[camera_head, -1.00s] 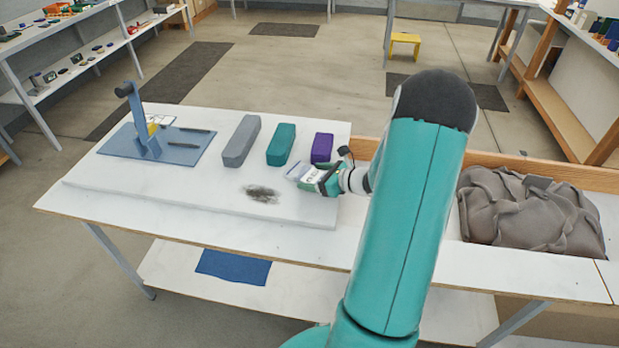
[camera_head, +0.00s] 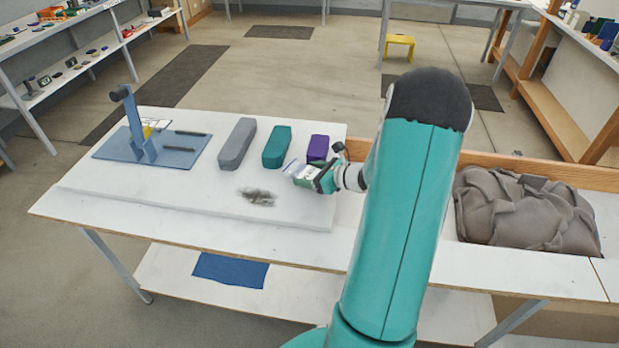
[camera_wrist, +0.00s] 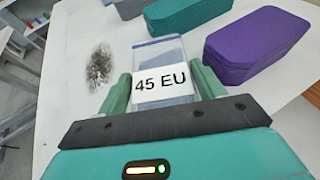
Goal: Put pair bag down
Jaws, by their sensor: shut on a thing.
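The pair bag (camera_wrist: 165,60) is a small clear bag with a white label reading "45 EU" in the wrist view. My gripper (camera_wrist: 165,90) is shut on it, with a green finger at each side of the label. In the head view the bag (camera_head: 294,169) sticks out to the left of my gripper (camera_head: 308,176), above the right part of the white board. Whether the bag touches the board cannot be told. My arm hides part of the table behind it.
A purple block (camera_head: 318,148), a teal block (camera_head: 277,146) and a grey block (camera_head: 238,143) stand behind on the white board (camera_head: 190,198). A blue press (camera_head: 140,145) stands at left. A dark smudge (camera_head: 257,197) marks the board. A grey cloth heap (camera_head: 525,210) lies right.

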